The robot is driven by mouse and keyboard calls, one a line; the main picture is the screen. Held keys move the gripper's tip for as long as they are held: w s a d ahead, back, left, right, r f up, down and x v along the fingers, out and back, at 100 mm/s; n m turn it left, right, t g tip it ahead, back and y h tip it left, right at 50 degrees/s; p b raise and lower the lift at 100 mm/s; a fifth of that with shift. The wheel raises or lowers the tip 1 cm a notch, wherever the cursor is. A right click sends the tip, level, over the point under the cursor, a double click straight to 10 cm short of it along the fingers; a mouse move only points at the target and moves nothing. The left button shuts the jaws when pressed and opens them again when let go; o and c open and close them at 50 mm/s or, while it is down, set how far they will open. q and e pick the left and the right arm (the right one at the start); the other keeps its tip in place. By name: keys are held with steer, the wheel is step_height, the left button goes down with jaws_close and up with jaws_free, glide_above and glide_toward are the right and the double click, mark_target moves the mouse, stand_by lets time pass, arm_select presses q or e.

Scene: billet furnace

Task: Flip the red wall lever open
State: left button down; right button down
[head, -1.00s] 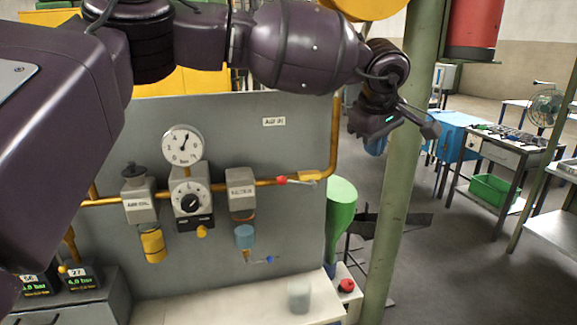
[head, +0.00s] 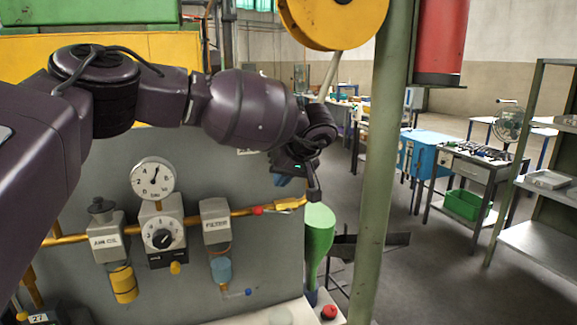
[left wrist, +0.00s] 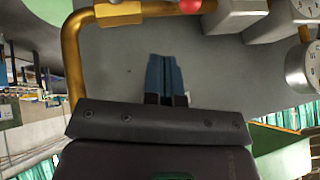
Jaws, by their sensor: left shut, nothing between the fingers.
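The wall lever has a red ball knob (head: 258,210) and lies along the yellow pipe, pointing left from a brass valve body (head: 290,204). In the left wrist view the red knob (left wrist: 190,5) is at the top edge, with the brass valve body (left wrist: 118,10) to its left. My right gripper is not in view.
A pressure gauge (head: 153,178), regulator (head: 162,237) and filter (head: 216,222) sit left along the pipe. A green funnel-shaped object (head: 318,238) stands below the valve. A green post (head: 382,170) rises to the right. The grey panel (head: 190,285) is bare below the lever.

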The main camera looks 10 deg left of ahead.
mark_target(275, 212)
arm_select(q)
steer(key=x, duration=0.3)
steer(key=shift+a+f, duration=0.1)
steer(key=shift+s+a+f+p, duration=0.1)
steer(key=shift+s+f+p, duration=0.05)
steer(key=shift+f, duration=0.4)
steer(key=shift+s+f+p, duration=0.15)
steer(key=shift+s+f, duration=0.05)
steer(key=shift+f, duration=0.3)
steer(key=shift+s+a+f, duration=0.1)
steer(key=shift+s+f, duration=0.2)
steer(key=shift+f, duration=0.55)
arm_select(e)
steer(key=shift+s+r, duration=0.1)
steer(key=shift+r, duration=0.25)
arm_select(q)
steer(key=shift+s+a+f+n+t+h+b, duration=0.2)
steer(key=shift+a+f+n+t+h+b, duration=0.15)
steer(key=shift+f+h+b, duration=0.3)
steer(key=shift+a+f+n+t+h+b, duration=0.15)
steer(key=shift+n+t+h+b, duration=0.1)
steer(key=shift+t+h+b, duration=0.25)
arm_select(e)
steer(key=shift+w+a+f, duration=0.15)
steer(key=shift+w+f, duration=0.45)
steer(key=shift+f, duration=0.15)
arm_select(q)
steer(key=shift+s, duration=0.1)
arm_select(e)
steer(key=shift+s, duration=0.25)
